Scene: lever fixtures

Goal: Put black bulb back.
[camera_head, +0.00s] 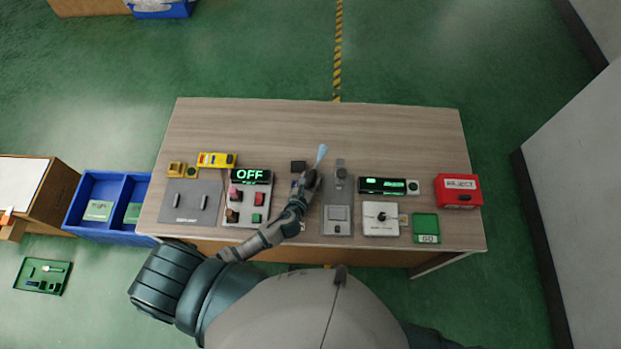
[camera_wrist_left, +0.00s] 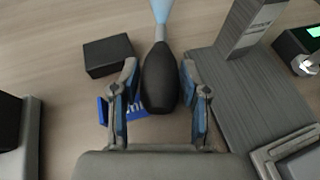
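The black bulb (camera_wrist_left: 160,80) has a pale blue nozzle (camera_head: 322,154) that points away from me. In the left wrist view the bulb lies between the two fingers of my left gripper (camera_wrist_left: 160,95). A narrow gap shows on each side, so the fingers look open around it. In the head view my left gripper (camera_head: 309,182) covers most of the bulb, just left of a grey lever fixture (camera_head: 338,215). Whether the bulb rests on the table cannot be told. A small black block (camera_wrist_left: 108,55) sits to its left. My right gripper is out of view.
A blue item (camera_wrist_left: 125,108) lies partly behind the left finger. On the table (camera_head: 300,120) stand an OFF panel (camera_head: 250,177) to the left, a white dial box (camera_head: 381,218) and a red REJECT box (camera_head: 457,190) to the right. The table's back strip is clear.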

